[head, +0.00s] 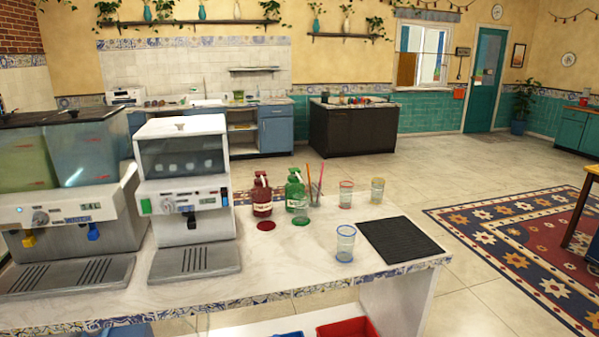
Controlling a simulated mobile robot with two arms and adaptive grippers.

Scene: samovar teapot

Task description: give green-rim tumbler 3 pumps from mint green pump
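I cannot clearly make out a green rim on any tumbler. Other tumblers stand upright on the counter: a red-rim one (346,195), a yellow-rim one (377,191) and a blue-rim one (345,244). Neither of my grippers is in view.
A dark red pump bottle (262,196) stands left of the green one, with a red disc (266,225) before it. The straw jar (314,194) is close on the right. Dispensers (184,170) fill the left. A black ribbed mat (400,240) lies at right.

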